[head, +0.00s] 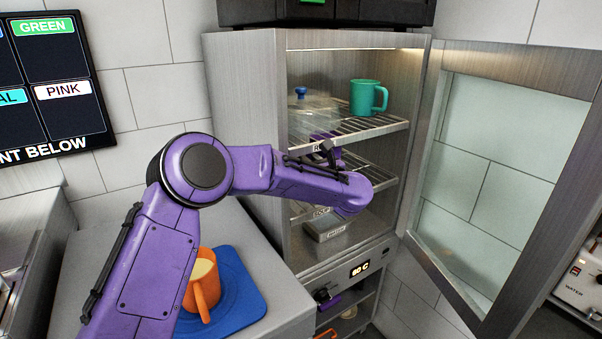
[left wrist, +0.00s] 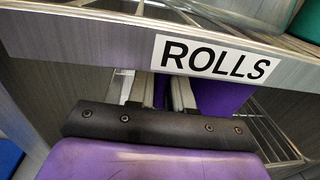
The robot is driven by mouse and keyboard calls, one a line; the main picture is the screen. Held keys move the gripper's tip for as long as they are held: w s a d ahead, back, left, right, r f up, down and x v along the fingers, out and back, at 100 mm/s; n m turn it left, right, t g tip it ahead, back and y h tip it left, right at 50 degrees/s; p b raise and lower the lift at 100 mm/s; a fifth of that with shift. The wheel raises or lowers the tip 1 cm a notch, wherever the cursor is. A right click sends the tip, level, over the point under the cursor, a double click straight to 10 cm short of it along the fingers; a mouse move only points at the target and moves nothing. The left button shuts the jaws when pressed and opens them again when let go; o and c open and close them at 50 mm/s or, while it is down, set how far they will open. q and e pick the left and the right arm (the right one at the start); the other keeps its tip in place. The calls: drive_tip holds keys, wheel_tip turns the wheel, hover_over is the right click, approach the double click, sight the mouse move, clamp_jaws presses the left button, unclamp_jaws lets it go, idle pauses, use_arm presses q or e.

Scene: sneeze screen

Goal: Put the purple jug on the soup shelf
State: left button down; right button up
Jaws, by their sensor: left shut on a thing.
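The purple jug (left wrist: 222,95) shows in part in the left wrist view, behind the ROLLS label and just right of my fingers. In the head view a purple patch (head: 322,136), seems to be the jug, seen through the top wire shelf. My left gripper (left wrist: 172,92) is shut on the jug inside the open cabinet, below the top shelf's front edge. My forearm and the shelf edge hide most of it. The soup shelf (head: 372,168) is the middle wire rack; its label (head: 321,211) is partly covered. Whether the jug touches this rack cannot be seen. My right gripper is out of view.
The top shelf (head: 385,126) bears a green jug (head: 368,98) and a clear lidded container (head: 315,118). The glass door (head: 520,150) stands open to the right. A metal tray (head: 326,229) sits low inside. An orange jug (head: 203,287) stands on a blue mat (head: 240,305).

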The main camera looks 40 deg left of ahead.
use_arm(q)
drive_tip(key=a+f+p, duration=0.1)
drive_tip(key=f, duration=0.1)
drive_tip(key=w+a+f+p, duration=0.1)
drive_tip(key=f, duration=0.1)
drive_tip(key=a+f+p, duration=0.1)
drive_tip(key=f, duration=0.1)
drive_tip(key=shift+w+a+f+p, duration=0.1)
drive_tip(key=shift+w+f+p, duration=0.1)
drive_tip(key=shift+p, duration=0.1)
drive_tip(key=shift+a+f, duration=0.1)
drive_tip(key=shift+f, duration=0.2)
drive_tip(key=shift+f+b, duration=0.2)
drive_tip(key=shift+b, duration=0.25)
drive_tip(key=c, duration=1)
unclamp_jaws()
drive_tip(key=shift+s, duration=0.1)
